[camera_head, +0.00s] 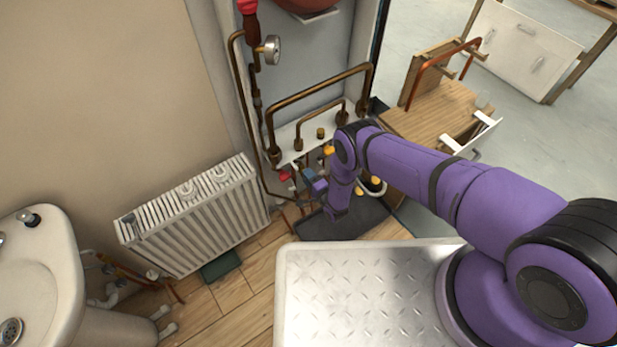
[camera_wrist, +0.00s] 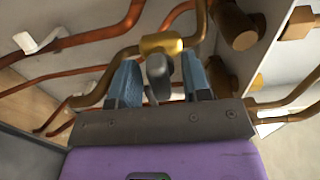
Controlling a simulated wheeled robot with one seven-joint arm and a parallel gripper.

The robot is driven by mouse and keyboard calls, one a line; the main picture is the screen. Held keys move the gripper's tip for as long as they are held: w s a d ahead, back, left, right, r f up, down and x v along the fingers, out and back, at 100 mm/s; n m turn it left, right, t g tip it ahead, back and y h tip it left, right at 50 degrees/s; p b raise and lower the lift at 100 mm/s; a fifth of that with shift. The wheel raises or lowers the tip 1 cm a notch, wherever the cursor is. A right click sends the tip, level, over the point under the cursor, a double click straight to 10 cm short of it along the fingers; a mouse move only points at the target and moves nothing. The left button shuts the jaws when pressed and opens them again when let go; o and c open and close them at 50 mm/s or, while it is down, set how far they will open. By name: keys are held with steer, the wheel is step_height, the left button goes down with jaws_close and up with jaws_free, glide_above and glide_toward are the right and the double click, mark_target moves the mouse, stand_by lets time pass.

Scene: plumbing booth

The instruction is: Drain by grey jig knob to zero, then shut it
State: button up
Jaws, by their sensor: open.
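The grey knob (camera_wrist: 159,72) shows in the wrist view, in front of a brass valve body (camera_wrist: 162,43) on a copper pipe. My gripper (camera_wrist: 161,77) is open, with its two blue fingers on either side of the knob. A gap shows beside the knob, most clearly on the right; I cannot tell whether the left finger touches it. In the head view my gripper (camera_head: 314,184) is low at the pipework, and I cannot make out the grey knob there. The round pressure gauge (camera_head: 273,49) is at the upper left of the pipework; its reading is too small to tell.
Copper pipes (camera_head: 318,90) and a white manifold shelf (camera_head: 310,132) stand close behind my arm. A red-handled valve (camera_head: 285,176) is just left of my gripper. A dark tray (camera_head: 345,222) lies below. A white radiator (camera_head: 195,213) stands to the left.

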steer(key=c, duration=0.7)
steer(key=shift+n, duration=0.3)
steer(key=n, duration=0.3)
steer(key=shift+n, duration=0.3)
steer(key=n, duration=1.3)
steer(key=shift+s+n, duration=0.1)
steer(key=shift+n, duration=0.2)
